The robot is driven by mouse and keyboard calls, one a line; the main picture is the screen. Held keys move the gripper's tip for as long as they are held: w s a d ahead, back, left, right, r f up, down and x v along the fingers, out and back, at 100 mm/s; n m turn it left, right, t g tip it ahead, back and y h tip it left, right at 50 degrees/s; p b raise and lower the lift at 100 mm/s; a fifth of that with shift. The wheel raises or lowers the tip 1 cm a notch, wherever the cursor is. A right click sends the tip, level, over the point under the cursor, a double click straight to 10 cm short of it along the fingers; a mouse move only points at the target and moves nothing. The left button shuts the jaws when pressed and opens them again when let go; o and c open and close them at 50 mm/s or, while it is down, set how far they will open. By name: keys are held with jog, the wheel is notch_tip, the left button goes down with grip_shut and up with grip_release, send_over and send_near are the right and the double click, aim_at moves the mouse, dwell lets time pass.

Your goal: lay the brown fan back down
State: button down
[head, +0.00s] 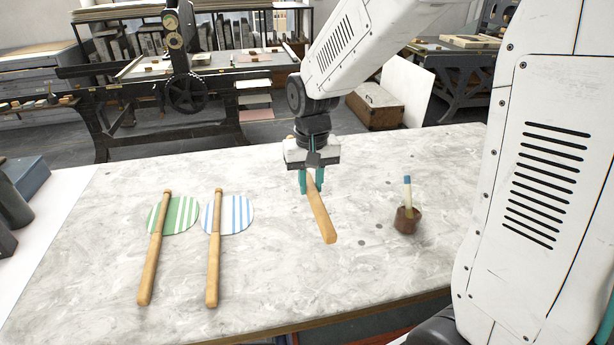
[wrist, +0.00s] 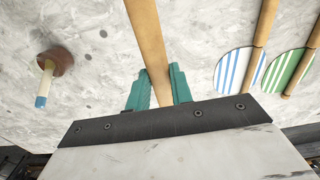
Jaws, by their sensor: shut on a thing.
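My gripper (head: 311,183) is over the middle of the pale marble table. Its teal fingers are shut on the wooden handle of a fan, taken as the brown fan (head: 321,215). The handle slants toward the front right, its butt end nearest the head camera. In the wrist view the handle (wrist: 148,35) runs between the fingers (wrist: 158,88). The fan's disc is hidden in both views, so I cannot see its colour. I cannot tell whether the handle touches the table.
A green-striped fan (head: 181,214) and a blue-striped fan (head: 236,214) lie to the left. Bare marble (head: 280,268) lies between the blue-striped fan and my gripper. A press (head: 185,92) stands behind the table.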

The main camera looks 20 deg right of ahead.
jog(key=f, duration=0.4)
jog(key=shift+a, duration=0.4)
jog(key=shift+f, duration=0.95)
jog(key=shift+w+a+f, duration=0.1)
jog(key=shift+a+f, duration=1)
jog(key=shift+f, duration=0.05)
jog(key=shift+a, duration=0.1)
jog(key=shift+w+a+f, duration=0.15)
jog(key=shift+a+f, duration=0.45)
jog(key=shift+f, duration=0.1)
jog(key=shift+w+a+f, duration=0.1)
jog(key=shift+a+f, duration=0.45)
jog(key=shift+f, duration=0.15)
